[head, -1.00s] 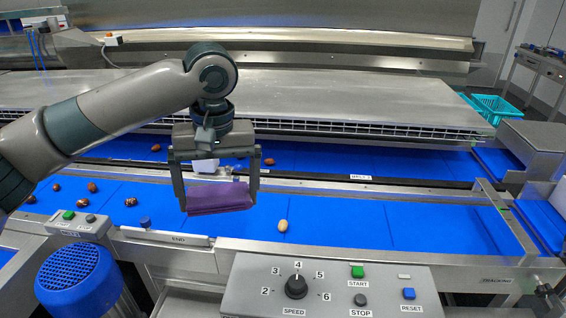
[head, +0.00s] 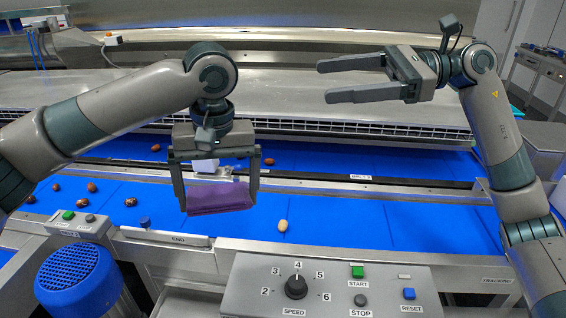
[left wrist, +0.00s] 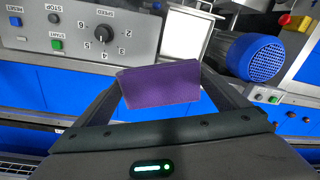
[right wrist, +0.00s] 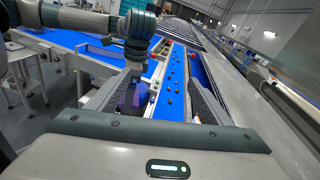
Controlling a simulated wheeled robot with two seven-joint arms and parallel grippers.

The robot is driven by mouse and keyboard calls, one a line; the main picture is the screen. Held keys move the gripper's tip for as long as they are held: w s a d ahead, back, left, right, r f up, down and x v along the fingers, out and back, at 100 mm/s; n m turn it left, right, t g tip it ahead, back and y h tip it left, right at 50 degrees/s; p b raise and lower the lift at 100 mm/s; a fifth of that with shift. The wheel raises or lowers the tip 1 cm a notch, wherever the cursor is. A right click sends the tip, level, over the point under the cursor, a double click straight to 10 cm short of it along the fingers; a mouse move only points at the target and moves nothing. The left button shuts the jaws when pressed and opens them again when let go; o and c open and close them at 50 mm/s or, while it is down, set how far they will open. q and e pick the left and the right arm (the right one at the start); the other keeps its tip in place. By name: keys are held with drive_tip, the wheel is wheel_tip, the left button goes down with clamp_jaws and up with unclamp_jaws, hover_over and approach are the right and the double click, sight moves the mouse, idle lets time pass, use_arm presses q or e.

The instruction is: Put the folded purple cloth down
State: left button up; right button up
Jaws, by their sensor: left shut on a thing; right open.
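The folded purple cloth (head: 220,199) hangs between the fingers of my left gripper (head: 218,200), which is shut on it. It appears over the near blue belt, left of the middle in the head view. In the left wrist view the cloth (left wrist: 160,84) is a flat purple bundle between the two fingers. Whether it touches the belt I cannot tell. My right gripper (head: 338,82) is open and empty, raised at the upper right over the steel cover, its fingers pointing left. The cloth also shows small in the right wrist view (right wrist: 138,97).
Blue belts (head: 340,222) run across the scene with several brown dates on them. A control panel (head: 325,285) with a speed knob stands in front. A blue motor (head: 75,280) is at lower left. The belt's right part is clear.

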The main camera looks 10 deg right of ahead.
sight(223, 193)
drive_tip(key=a+f+g+h, duration=0.2)
drive_tip(key=a+f+g, duration=0.2)
drive_tip(key=a+f, duration=0.6)
wheel_tip(223, 193, down, 6)
drive_tip(key=shift+s+r+h, duration=0.15)
drive_tip(key=shift+s+h, duration=0.15)
drive_tip(key=shift+h, duration=0.1)
drive_tip(key=shift+a, duration=0.25)
drive_tip(key=x, duration=1.1)
drive_tip(key=shift+w+a, duration=0.1)
drive_tip(key=shift+a, duration=0.25)
drive_tip(key=c, duration=1.1)
use_arm(q)
drive_tip(key=o, duration=1)
drive_tip(key=shift+r, duration=0.2)
drive_tip(key=r, duration=1.1)
drive_tip(key=shift+s+d+r, duration=0.3)
drive_tip(key=shift+d, duration=0.1)
